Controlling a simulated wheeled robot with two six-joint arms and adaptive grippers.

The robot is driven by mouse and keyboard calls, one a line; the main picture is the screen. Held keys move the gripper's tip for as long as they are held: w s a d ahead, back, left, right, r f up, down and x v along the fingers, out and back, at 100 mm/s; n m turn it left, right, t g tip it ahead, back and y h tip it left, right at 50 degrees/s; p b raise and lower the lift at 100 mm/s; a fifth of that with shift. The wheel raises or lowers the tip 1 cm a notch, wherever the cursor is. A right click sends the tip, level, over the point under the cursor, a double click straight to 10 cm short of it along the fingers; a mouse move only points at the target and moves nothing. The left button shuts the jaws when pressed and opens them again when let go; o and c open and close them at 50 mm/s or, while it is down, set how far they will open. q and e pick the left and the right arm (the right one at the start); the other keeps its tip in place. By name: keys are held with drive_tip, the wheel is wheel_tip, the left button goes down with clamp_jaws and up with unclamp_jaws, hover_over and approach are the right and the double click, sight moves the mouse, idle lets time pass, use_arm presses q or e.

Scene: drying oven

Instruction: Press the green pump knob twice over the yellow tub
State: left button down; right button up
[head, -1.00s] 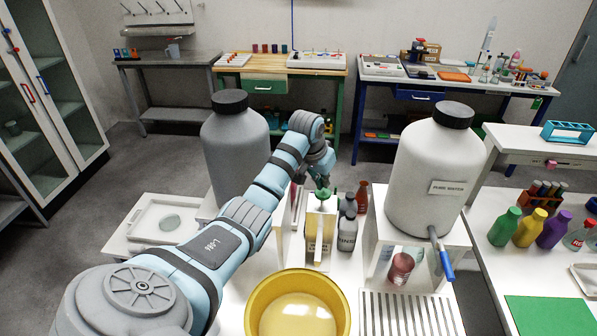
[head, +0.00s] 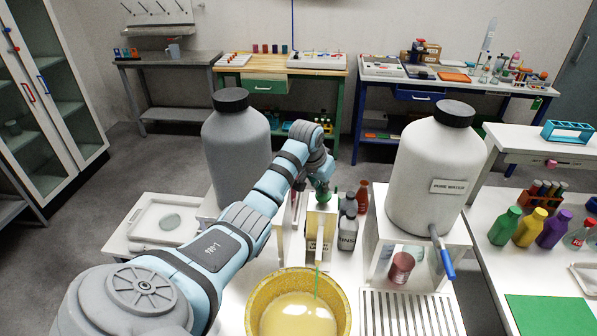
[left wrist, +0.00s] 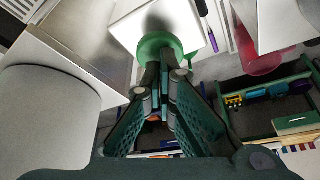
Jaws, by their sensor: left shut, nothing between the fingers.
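My left gripper (head: 321,183) is shut and empty, pointing down on top of the green pump knob (head: 322,197) of the cream dispenser (head: 320,228). In the left wrist view its closed fingertips (left wrist: 163,62) meet the round green knob (left wrist: 158,43) and appear to touch it. The yellow tub (head: 257,290) stands in front of the dispenser and holds pale yellow liquid. A thin green stream (head: 316,282) falls from the dispenser into the tub. My right gripper is out of view.
A large grey jug (head: 235,150) stands behind my left arm. A white pure-water jug (head: 428,165) with a blue-handled tap stands on the right. Grey bottles (head: 348,230) are close beside the dispenser. A slatted drain (head: 400,312) lies right of the tub.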

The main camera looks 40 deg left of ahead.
use_arm(q)
drive_tip(key=shift+f, duration=0.6)
drive_tip(key=shift+r, duration=0.1)
wheel_tip(320, 180, up, 2)
drive_tip(key=shift+r+p, duration=0.1)
drive_tip(key=shift+p, duration=0.6)
drive_tip(key=shift+r, duration=0.65)
